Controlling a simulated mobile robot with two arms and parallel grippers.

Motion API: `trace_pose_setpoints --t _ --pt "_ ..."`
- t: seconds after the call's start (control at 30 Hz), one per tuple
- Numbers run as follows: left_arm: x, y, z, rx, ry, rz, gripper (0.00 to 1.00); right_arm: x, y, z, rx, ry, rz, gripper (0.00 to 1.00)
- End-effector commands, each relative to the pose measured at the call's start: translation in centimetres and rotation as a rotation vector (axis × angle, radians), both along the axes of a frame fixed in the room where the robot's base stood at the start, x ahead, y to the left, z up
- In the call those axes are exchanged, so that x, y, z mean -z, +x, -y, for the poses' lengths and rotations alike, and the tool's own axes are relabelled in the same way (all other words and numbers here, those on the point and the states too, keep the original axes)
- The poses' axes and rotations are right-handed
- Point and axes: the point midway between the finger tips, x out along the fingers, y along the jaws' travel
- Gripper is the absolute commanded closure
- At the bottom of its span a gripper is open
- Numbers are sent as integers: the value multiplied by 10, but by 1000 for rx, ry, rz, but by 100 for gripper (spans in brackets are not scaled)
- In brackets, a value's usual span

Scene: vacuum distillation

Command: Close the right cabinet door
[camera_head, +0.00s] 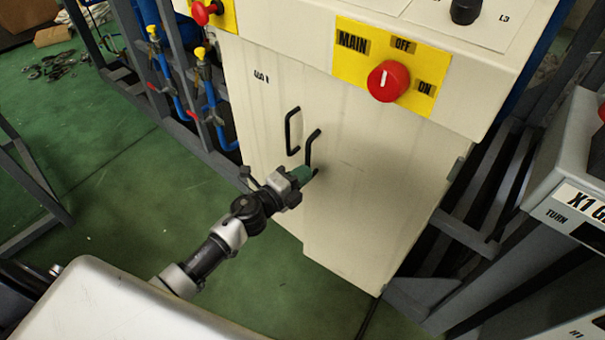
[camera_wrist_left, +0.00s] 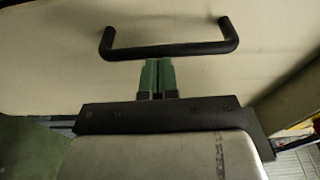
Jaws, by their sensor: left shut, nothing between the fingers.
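The right cabinet door (camera_head: 375,190) is a cream panel on the front of the cabinet. It looks flush or nearly flush with the left door (camera_head: 262,120); a small gap cannot be ruled out. Its black bar handle (camera_head: 311,146) stands upright near the seam and crosses the left wrist view as a bar (camera_wrist_left: 172,50). My left gripper (camera_head: 308,173) is at the lower end of this handle. Its green fingers (camera_wrist_left: 158,66) are shut, with tips right at the bar and nothing between them. Whether they touch the handle or door is unclear. My right gripper is not in view.
A red main switch (camera_head: 388,81) on a yellow plate is above the right door. Blue pipes with valves (camera_head: 172,75) stand left of the cabinet. A metal frame and another control box (camera_head: 570,160) are on the right. Green floor (camera_head: 120,180) is open at left.

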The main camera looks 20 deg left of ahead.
Motion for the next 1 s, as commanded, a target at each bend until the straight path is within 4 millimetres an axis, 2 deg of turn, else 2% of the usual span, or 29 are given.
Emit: trace_pose_setpoints --t 0.1,0.3,0.47,1.0 --pt "0 4 0 11 2 1 100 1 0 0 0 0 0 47" --pt "1 30 1 94 2 3 100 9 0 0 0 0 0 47" --pt "1 43 2 138 2 2 100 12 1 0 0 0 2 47" --pt "-4 46 0 140 -2 8 100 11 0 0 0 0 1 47"
